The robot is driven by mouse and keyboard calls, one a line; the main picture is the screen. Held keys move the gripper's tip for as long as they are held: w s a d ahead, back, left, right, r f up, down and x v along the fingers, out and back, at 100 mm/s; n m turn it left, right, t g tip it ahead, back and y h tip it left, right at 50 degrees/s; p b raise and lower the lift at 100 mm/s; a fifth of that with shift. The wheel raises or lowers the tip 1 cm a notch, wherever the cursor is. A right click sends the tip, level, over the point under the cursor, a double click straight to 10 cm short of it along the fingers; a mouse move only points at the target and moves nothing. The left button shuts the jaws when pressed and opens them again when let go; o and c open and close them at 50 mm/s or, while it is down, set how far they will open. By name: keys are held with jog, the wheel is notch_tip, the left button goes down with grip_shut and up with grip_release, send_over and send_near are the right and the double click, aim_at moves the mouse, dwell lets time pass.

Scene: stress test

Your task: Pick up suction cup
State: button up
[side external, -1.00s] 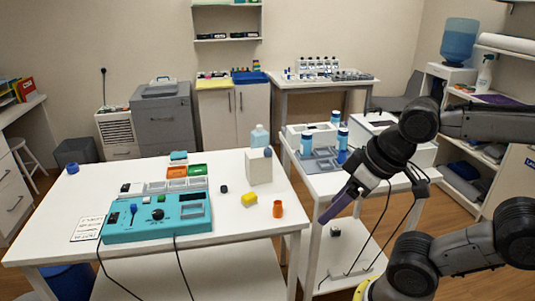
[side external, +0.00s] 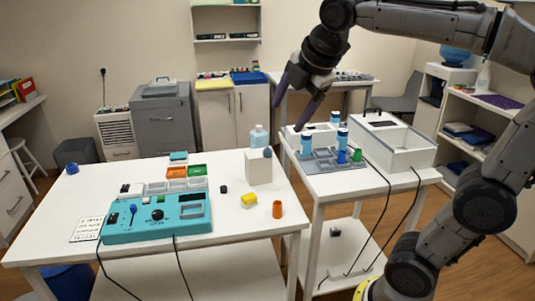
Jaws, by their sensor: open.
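I cannot tell for sure which object is the suction cup. Small candidates on the white table (side external: 95,247) are an orange open cup (side external: 277,209), a yellow piece with a white part (side external: 249,201), a small black piece (side external: 224,189) and a dark blue cylinder (side external: 72,168). A dark blue round piece (side external: 267,153) sits at the top of a white block (side external: 259,170). My gripper (side external: 289,116) is open and empty, its dark purple fingers spread and pointing down. It is in the air, apart from all these objects, and appears above the side table's far end.
A teal control box (side external: 156,217) with trailing cables stands on the table, with orange and green trays (side external: 187,171) behind it. A clear blue bottle (side external: 259,137) stands behind the white block. The right side table holds blue-and-white bottles (side external: 342,143), a grey rack and a white open box (side external: 408,155).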

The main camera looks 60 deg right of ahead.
jog(key=w+d+n+g+h, duration=0.1)
jog(key=w+d+n, duration=0.3)
jog(key=w+d, duration=0.45)
jog(key=n+g+h, duration=0.1)
jog(key=g, duration=0.3)
send_over(267, 149)
jog(key=a, duration=0.2)
notch_tip(267, 149, down, 23)
jog(key=shift+x, duration=2.7)
jog(key=shift+s+a, duration=0.2)
jog(key=shift+s, duration=0.05)
jog(key=shift+c, duration=0.2)
grip_shut()
